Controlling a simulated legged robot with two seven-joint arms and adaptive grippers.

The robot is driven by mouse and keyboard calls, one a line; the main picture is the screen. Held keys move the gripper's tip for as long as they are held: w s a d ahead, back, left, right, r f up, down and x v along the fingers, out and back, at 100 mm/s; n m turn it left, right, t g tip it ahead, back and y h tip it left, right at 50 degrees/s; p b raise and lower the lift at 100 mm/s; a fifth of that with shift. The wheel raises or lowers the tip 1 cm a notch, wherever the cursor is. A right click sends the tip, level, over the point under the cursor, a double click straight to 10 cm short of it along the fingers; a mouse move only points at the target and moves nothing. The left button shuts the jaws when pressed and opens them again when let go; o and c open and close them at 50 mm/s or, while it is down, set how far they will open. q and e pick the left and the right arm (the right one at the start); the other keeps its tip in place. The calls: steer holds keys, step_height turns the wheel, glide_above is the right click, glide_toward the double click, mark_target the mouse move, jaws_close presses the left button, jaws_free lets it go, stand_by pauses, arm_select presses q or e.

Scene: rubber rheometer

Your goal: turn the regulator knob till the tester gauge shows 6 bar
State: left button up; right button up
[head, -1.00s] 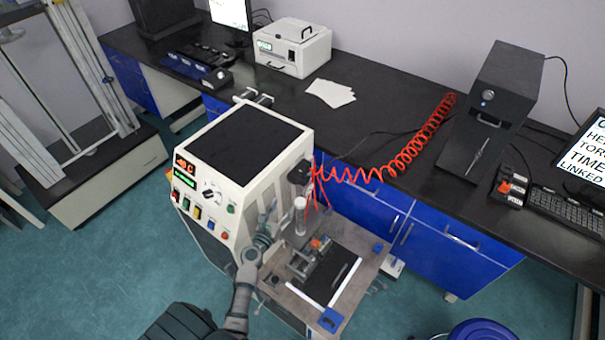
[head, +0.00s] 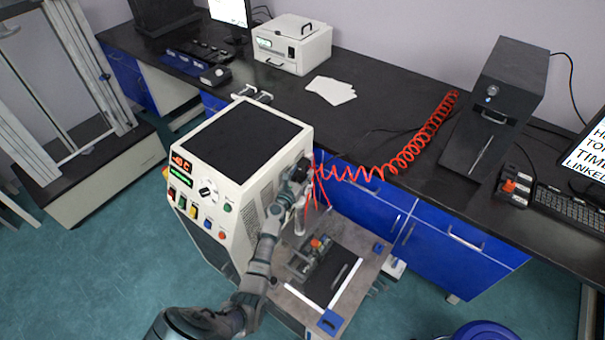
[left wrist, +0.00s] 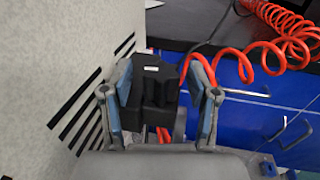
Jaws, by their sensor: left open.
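The white tester (head: 245,160) stands in front of the bench. A black block-like part, apparently the regulator (left wrist: 152,82), sits on its right side, with a small pale label on top. My left gripper (head: 296,184) reaches this part and partly hides it in the head view. In the left wrist view, the open fingers of the left gripper (left wrist: 161,80) stand on either side of the black part. Whether they touch it cannot be told. A round white dial (head: 208,188) is on the tester's front; its reading is too small to read. My right gripper is not in view.
A red coiled hose (head: 400,158) runs from the regulator area across the bench (head: 390,120). Below my left gripper is a plate with a small fixture (head: 310,252). Blue drawers (head: 440,246) lie behind it. Open floor (head: 110,260) is at left.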

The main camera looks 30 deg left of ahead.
arm_select(q)
jaws_close()
steer(key=shift+h, duration=0.3)
steer(key=shift+m+h+b, duration=0.35)
steer(key=shift+m+h, duration=0.65)
steer(key=shift+h, duration=0.3)
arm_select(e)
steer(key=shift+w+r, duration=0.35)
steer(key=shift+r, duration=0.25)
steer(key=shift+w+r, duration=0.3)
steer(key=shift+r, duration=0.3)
arm_select(q)
jaws_free()
steer(key=s, duration=1.2)
steer(key=shift+a, duration=0.35)
